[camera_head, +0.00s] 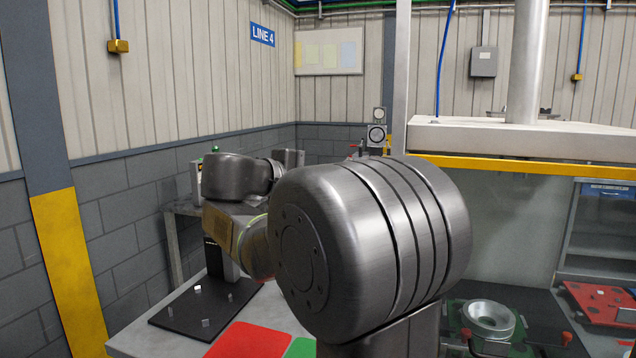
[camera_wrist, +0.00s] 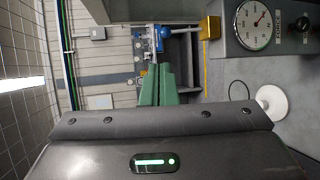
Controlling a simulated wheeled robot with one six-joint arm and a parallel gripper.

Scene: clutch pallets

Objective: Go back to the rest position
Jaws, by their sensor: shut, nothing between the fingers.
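My gripper (camera_wrist: 158,70) shows in the wrist view, its two green fingers together with nothing between them. It is clear of contact there, with the wall and a shelf behind it. In the head view my arm fills the middle of the picture, and I cannot make out the fingers. A green pallet (camera_head: 457,337) with a silver ring-shaped part (camera_head: 489,317) sits at the lower right, partly hidden by my arm. A red pallet (camera_head: 597,303) lies further right.
A table on the left bears a black mat (camera_head: 178,317) with several small metal pieces, a red patch (camera_head: 248,342) and a green patch (camera_head: 300,348). A press with a yellow bar (camera_head: 530,168) stands at the right. The wrist view shows a dial gauge (camera_wrist: 258,24).

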